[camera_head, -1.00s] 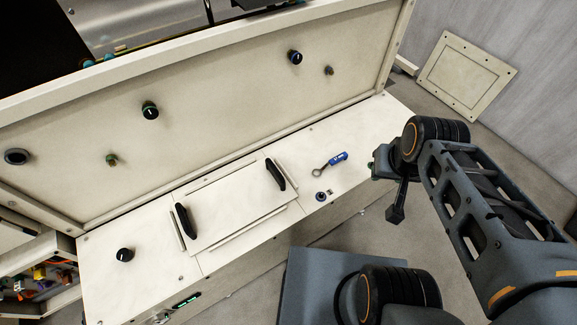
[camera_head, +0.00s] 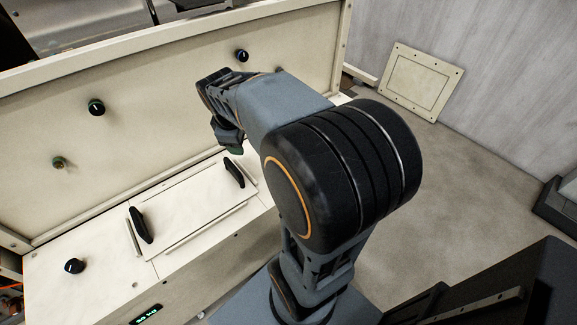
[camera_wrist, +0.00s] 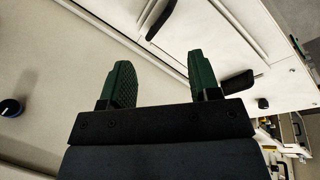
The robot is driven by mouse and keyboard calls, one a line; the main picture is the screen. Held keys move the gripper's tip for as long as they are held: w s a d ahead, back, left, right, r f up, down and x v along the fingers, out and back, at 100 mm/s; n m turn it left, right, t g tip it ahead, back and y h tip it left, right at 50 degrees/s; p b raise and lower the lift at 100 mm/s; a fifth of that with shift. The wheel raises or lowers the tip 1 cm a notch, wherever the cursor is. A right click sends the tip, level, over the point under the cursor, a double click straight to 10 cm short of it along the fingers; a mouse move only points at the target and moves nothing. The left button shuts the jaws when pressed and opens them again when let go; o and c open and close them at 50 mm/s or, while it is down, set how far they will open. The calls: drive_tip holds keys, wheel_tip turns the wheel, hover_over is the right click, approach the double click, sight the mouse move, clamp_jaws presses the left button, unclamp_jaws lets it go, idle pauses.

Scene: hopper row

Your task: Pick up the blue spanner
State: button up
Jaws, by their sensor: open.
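The blue spanner does not show in either current view. In the head view my arm covers the right part of the cream bench top, where the spanner lay a second ago. My gripper (camera_head: 232,148) is above the bench near the right handle of the lid, pointing down. In the wrist view my gripper (camera_wrist: 162,78) has its two green fingers wide apart, with nothing between them.
A cream lid (camera_head: 190,205) with a left black handle (camera_head: 142,225) and a right black handle (camera_head: 234,173) lies on the bench. A knob (camera_head: 75,266) stands at the bench's left end. The upright panel (camera_head: 150,140) behind carries knobs. A framed plate (camera_head: 422,80) leans at the right wall.

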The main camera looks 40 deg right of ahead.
drive_tip(key=w+d+f+n+g+b, duration=0.1)
drive_tip(key=d+f+n+b, duration=0.2)
drive_tip(key=d+f, duration=0.4)
drive_tip(key=w+d+f+n+g+h+b, duration=0.1)
drive_tip(key=w+d+f+n+b, duration=0.1)
drive_tip(key=d+f, duration=0.6)
drive_tip(key=w+d+f+n+h+b, duration=0.1)
drive_tip(key=d+f+n+b, duration=0.3)
drive_tip(key=d+f, duration=0.3)
drive_tip(key=shift+w+d+f+g, duration=0.15)
drive_tip(key=shift+d+g, duration=0.05)
drive_tip(key=shift+d, duration=0.2)
drive_tip(key=shift+w+d+f+g, duration=0.1)
drive_tip(key=shift+d+f+g, duration=0.1)
drive_tip(key=shift+d, duration=0.15)
drive_tip(key=shift+b+x, duration=1.2)
drive_tip(key=shift+x, duration=1.7)
drive_tip(key=shift+s, duration=0.15)
drive_tip(key=c, duration=1)
